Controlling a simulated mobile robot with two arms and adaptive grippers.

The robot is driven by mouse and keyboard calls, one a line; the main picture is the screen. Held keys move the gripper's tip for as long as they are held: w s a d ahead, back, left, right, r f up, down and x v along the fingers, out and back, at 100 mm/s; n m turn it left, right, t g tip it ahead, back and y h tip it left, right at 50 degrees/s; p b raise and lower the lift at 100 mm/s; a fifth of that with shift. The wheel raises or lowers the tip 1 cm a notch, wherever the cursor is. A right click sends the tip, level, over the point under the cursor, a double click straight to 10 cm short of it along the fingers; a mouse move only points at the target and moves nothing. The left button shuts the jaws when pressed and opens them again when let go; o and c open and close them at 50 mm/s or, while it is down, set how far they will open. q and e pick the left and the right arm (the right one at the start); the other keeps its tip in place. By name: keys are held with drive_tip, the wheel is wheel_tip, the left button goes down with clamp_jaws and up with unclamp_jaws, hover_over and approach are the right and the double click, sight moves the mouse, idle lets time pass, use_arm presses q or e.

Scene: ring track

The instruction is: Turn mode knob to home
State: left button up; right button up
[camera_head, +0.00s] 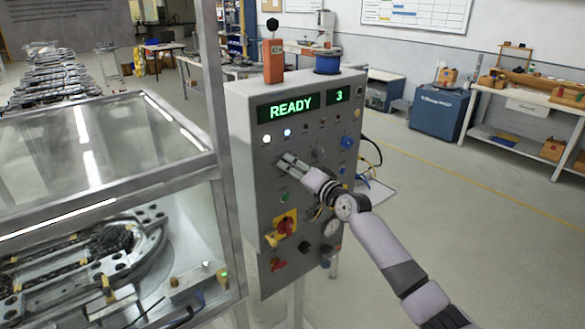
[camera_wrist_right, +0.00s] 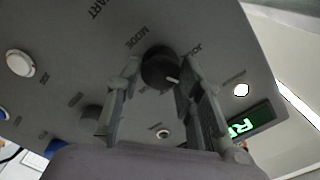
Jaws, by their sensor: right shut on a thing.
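The mode knob (camera_wrist_right: 160,66) is a round black knob with a short white pointer line, on the grey control panel (camera_head: 300,205). In the right wrist view it sits between my two fingers, beside the printed word MODE, with a partly hidden label starting JO near it. The pointer aims toward the lower right of that view. My right gripper (camera_head: 284,162) reaches the panel's upper left part and is shut on the knob; it also shows in the right wrist view (camera_wrist_right: 153,90). In the head view the fingers hide most of the knob. My left gripper is out of view.
A green display (camera_head: 292,106) reads READY, and a smaller one (camera_head: 339,95) reads 3. A red-and-yellow switch (camera_head: 285,225) sits lower on the panel. A glass-walled enclosure (camera_head: 95,160) stands close at left. Open floor lies to the right.

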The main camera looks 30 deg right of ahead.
drive_tip(key=shift+m, duration=0.3)
drive_tip(key=o, duration=1.2)
drive_tip(key=shift+c, duration=0.2)
drive_tip(key=s+d, duration=0.1)
drive_tip(key=s, duration=1.1)
drive_tip(key=shift+f, duration=0.1)
